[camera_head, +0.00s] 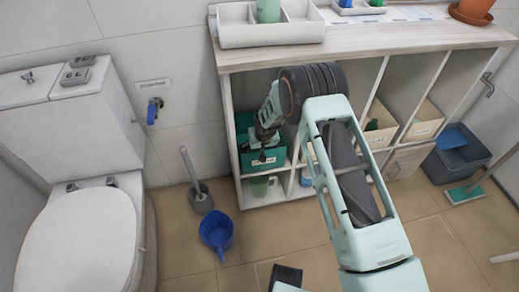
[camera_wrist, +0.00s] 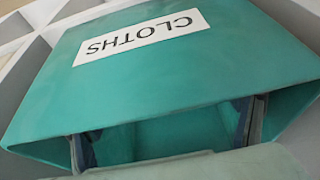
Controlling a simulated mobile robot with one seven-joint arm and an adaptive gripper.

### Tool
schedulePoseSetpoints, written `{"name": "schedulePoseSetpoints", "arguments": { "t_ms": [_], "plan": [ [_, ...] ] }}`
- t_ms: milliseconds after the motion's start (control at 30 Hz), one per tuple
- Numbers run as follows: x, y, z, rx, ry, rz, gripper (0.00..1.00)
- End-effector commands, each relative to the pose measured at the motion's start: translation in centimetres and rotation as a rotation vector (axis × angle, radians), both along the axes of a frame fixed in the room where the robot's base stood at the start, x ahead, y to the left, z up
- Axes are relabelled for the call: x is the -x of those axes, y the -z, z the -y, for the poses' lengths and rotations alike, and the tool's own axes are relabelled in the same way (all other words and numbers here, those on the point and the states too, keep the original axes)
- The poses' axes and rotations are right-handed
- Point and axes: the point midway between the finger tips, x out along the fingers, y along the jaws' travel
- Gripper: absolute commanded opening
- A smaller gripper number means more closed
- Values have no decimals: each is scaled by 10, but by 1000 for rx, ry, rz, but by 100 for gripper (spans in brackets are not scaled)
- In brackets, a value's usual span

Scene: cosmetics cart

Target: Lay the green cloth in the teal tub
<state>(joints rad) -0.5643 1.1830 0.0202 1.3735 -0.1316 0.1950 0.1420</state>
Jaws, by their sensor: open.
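The teal tub (camera_head: 250,163) sits in an upper left compartment of the shelf unit. In the wrist view the tub (camera_wrist: 180,75) fills most of the picture, its white CLOTHS label upside down. My gripper (camera_head: 266,142) is at the front of the tub, pointing down. In the wrist view my gripper (camera_wrist: 168,138) shows two dark fingers spread wide, with only teal surface between them. Whether the fingers touch the tub cannot be told. I cannot make out the green cloth for certain in either view; the arm and gripper hide part of the tub.
The wooden shelf unit (camera_head: 365,40) has upright dividers close around the tub. A green mug (camera_head: 260,187) stands in the compartment below. A white caddy (camera_head: 272,36) is on top. A blue dustpan-like scoop (camera_head: 217,232) and a toilet brush (camera_head: 200,198) stand on the floor left.

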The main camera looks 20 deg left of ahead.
Motion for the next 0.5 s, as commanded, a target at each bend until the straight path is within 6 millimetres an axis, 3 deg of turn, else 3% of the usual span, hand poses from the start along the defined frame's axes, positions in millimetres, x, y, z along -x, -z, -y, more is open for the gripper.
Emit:
{"name": "schedulePoseSetpoints", "arguments": {
  "t_ms": [33, 300, 500],
  "plan": [
    [1, -13, 1, -2, 0, 3, 82],
    [20, -66, 13, -2, 0, 3, 82],
    [31, -95, 19, -1, 0, 2, 82]
  ]
}}
